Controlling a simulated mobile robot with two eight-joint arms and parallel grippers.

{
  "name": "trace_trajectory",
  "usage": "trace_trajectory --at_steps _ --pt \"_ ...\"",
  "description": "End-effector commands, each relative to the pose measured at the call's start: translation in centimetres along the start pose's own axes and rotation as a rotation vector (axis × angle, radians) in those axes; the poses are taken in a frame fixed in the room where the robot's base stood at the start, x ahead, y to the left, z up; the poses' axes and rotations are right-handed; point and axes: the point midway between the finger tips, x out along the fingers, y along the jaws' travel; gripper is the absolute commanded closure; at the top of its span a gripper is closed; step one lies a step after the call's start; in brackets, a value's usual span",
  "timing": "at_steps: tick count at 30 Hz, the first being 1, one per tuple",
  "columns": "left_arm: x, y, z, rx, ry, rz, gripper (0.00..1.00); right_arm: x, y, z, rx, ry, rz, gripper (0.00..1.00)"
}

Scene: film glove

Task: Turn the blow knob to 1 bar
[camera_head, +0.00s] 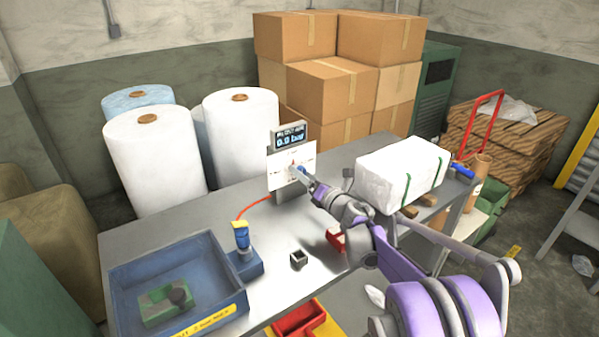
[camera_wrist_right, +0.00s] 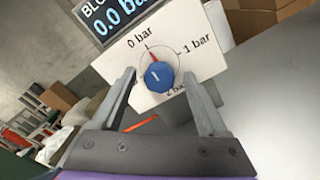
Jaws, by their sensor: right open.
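The blue blow knob (camera_wrist_right: 158,77) sits on a white dial plate (camera_wrist_right: 190,47) marked 0 bar, 1 bar and 2 bar. A small red mark above the knob points toward the 0 bar side. The display (camera_wrist_right: 113,14) above reads 0.0 bar; it also shows in the head view (camera_head: 290,135). My right gripper (camera_wrist_right: 160,82) is open, with one finger on each side of the knob and a gap visible to each. In the head view my right gripper (camera_head: 306,180) is at the plate and partly covers the knob. My left gripper is not in view.
A blue tray (camera_head: 120,268) with a green part stands at the table's left front. A white wrapped block (camera_head: 400,172) lies right of the panel, close to my right arm. White rolls (camera_head: 155,155) stand behind.

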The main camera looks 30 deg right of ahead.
Motion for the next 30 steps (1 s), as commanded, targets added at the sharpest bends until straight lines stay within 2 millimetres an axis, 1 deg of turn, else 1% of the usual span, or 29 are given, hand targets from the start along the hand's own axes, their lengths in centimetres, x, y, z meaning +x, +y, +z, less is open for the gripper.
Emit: trace_trajectory --at_steps 1,3,6,14,15,17,18,20,24,26,27,30 --pt "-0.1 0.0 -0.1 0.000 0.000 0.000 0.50 0.7 0.0 0.0 0.000 0.000 0.001 0.24" --pt "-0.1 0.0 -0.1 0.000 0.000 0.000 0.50 1.3 0.0 0.0 0.000 0.000 0.001 0.24" --pt "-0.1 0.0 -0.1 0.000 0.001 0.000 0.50 1.7 0.1 0.0 0.000 0.000 0.001 0.24" --pt "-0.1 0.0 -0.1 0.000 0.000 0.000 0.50 1.9 0.0 0.0 0.000 0.000 0.000 0.24" --pt "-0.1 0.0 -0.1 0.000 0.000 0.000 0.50 1.9 0.0 0.0 0.000 0.000 0.000 0.27" --pt "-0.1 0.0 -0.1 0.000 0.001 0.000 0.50 1.9 0.0 0.0 0.000 0.000 0.000 0.38" --pt "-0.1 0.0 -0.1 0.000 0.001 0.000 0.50 1.8 0.0 0.0 0.000 0.000 0.000 0.45" --pt "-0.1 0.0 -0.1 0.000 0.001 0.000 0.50 1.8 0.0 0.0 0.000 0.000 0.000 0.56" --pt "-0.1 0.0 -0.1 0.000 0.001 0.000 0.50 1.8 0.0 0.0 0.000 0.000 0.000 0.81" --pt "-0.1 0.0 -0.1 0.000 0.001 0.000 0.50 1.8 0.0 0.0 0.000 0.000 0.000 0.92" --pt "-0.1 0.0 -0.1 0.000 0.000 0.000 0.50 1.8 0.0 0.0 0.000 0.000 0.000 0.99" --pt "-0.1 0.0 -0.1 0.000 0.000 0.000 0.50 1.8 0.0 0.0 0.001 0.000 0.000 1.00"
